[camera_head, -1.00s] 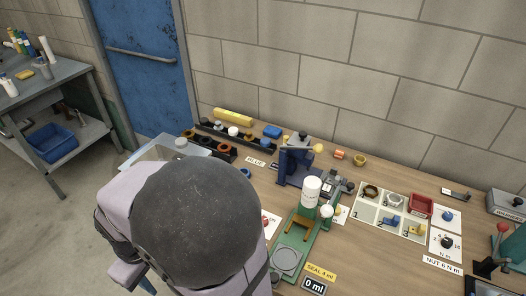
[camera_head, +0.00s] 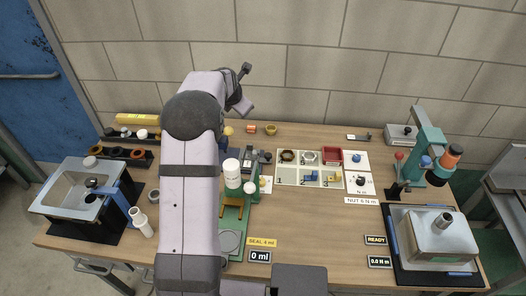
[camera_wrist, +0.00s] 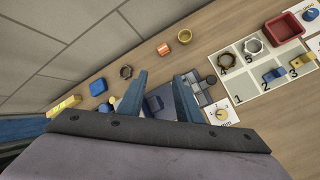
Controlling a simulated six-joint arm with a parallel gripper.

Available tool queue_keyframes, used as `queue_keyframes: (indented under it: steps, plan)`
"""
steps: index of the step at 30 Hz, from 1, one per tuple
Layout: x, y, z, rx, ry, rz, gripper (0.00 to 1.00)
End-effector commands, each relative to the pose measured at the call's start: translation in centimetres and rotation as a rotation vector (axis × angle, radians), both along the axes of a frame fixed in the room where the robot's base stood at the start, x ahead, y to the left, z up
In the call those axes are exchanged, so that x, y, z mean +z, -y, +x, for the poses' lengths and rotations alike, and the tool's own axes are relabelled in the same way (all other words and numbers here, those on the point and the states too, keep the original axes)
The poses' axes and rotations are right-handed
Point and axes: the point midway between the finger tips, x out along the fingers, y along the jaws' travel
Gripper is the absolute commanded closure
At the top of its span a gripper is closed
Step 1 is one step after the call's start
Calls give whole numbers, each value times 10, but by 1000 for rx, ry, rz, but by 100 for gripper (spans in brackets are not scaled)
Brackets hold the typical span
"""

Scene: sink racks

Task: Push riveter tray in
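My gripper (camera_wrist: 161,80) is open and empty in the wrist view, its two blue-grey fingers spread above the bench. The dark blue press (camera_wrist: 158,101), which looks like the riveter, shows between and below the fingers. A grey fixture (camera_wrist: 205,92), possibly its tray, lies just right of the right finger; it also shows in the head view (camera_head: 262,158), right of my arm. I cannot tell how far in the tray sits. In the head view my arm hides most of the press, and my fingers are not visible.
A green stand (camera_head: 231,217) with a white bottle (camera_head: 232,172) stands close right of my arm. Beyond it lie a white parts board (camera_head: 325,181) and a red bin (camera_head: 332,156). A teal machine (camera_head: 428,145) stands at right.

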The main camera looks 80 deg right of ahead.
Motion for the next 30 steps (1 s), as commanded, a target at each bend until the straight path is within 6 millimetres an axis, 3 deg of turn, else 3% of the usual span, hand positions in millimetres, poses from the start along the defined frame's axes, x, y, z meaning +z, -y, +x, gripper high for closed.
queue_keyframes:
  steps: [1,3,6,10,18,30]
  plan:
    - [-20,6,-34,23,-59,17,68]
    - [-51,3,-58,89,-138,68,68]
    - [-94,-10,-77,184,-217,158,68]
    - [-128,-26,-89,274,-272,244,68]
    - [-140,-34,-93,322,-295,287,68]
    - [-167,-23,-96,321,-294,288,68]
